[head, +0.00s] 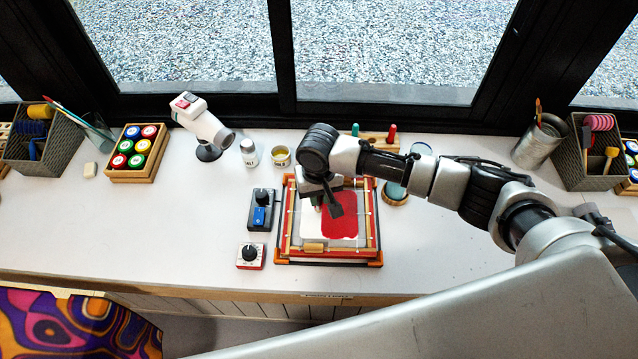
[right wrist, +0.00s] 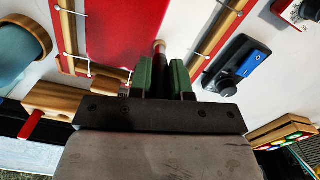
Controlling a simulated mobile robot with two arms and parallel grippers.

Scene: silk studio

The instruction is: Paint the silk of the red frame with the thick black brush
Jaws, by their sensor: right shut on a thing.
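The red frame (head: 378,240) lies flat on the white table, with white silk (head: 312,228) stretched inside wooden bars. A large red painted area (head: 345,229) covers the right part of the silk; a paler part shows at left. My right gripper (head: 334,208) is over the frame, pointing down. My left gripper is not in view.
A dark box with a blue switch (head: 259,216) and a dial box (head: 250,256) stand left of the frame. Behind it are a yellow-topped jar (head: 279,156), a white bottle (head: 249,152) and a wooden stand (head: 378,139).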

